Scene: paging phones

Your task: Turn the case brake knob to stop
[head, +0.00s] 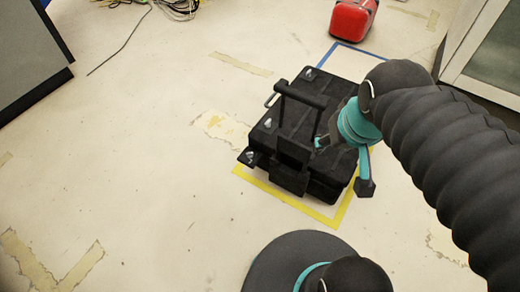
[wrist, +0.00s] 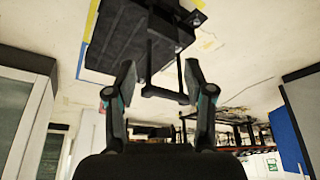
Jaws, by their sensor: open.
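A black case (head: 330,105) lies on the floor in the head view. A black U-shaped handle (head: 302,96) stands up from it. Small pale fittings show at its corners, one on a dark plate (head: 249,156) at the left front. I cannot tell which fitting is the brake knob. My gripper (head: 343,165) is over the case's right front side, its fingers apart. In the wrist view, the case (wrist: 125,40) is at the top, and the handle's bar (wrist: 165,96) shows between the open fingers, with no visible grip on it. A dark fitting with white parts (wrist: 195,18) shows at the case's edge.
Yellow tape (head: 290,199) borders the case in front, and blue tape (head: 328,52) behind. A red case (head: 353,18) stands at the back. Cables (head: 178,8) lie at the back left. A grey cabinet (head: 28,50) is at the left. The floor left of the case is clear.

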